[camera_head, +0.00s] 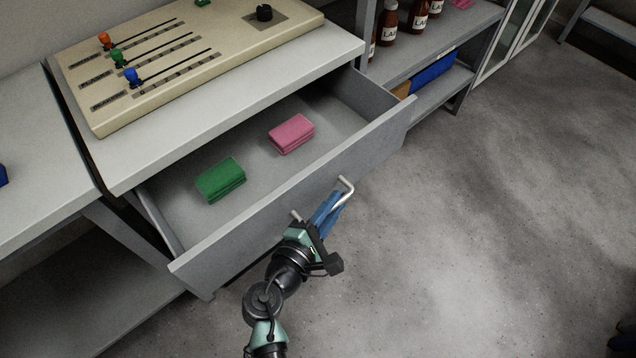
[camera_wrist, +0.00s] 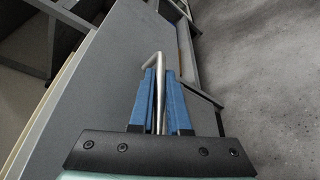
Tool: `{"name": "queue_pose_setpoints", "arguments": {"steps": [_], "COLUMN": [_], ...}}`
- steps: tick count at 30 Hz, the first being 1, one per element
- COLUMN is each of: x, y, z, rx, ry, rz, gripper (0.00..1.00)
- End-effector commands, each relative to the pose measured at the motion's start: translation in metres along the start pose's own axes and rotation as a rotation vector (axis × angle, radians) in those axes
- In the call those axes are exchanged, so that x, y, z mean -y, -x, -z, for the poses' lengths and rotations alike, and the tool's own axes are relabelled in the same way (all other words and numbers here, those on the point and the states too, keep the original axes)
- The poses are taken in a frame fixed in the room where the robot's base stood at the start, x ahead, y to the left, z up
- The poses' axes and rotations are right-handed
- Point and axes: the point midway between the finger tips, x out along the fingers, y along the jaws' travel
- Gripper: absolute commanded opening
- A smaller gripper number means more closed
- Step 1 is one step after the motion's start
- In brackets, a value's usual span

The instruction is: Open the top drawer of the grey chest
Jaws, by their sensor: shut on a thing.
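The grey chest (camera_head: 235,115) has a pale top, and its top drawer (camera_head: 362,151) is pulled well out. A green folded cloth (camera_head: 221,180) and a pink folded cloth (camera_head: 291,134) lie inside the drawer. My gripper (camera_head: 335,198) has blue fingers and is shut on the drawer's metal bar handle (camera_head: 347,184), at the front panel. In the wrist view the handle (camera_wrist: 158,62) runs between the two blue fingers of my gripper (camera_wrist: 161,85). The middle of the handle is partly hidden by my gripper in the head view.
A beige panel with coloured sliders (camera_head: 180,60) rests on the chest. A grey shelf (camera_head: 440,60) with brown bottles (camera_head: 389,20) stands right of the drawer. A bench (camera_head: 35,160) is at left. Floor (camera_head: 480,220) in front and right is clear.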

Motion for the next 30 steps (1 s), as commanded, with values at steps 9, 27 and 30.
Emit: {"name": "queue_pose_setpoints", "arguments": {"steps": [9, 27, 30], "x": [0.032, 0.048, 0.048], "y": [0.020, 0.028, 0.028], "z": [-0.044, -0.066, -0.066], "rx": [-0.002, -0.002, -0.002], "ry": [0.000, -0.001, -0.001], "rz": [0.001, 0.000, 0.000], "gripper": [0.00, 0.00, 0.00]}}
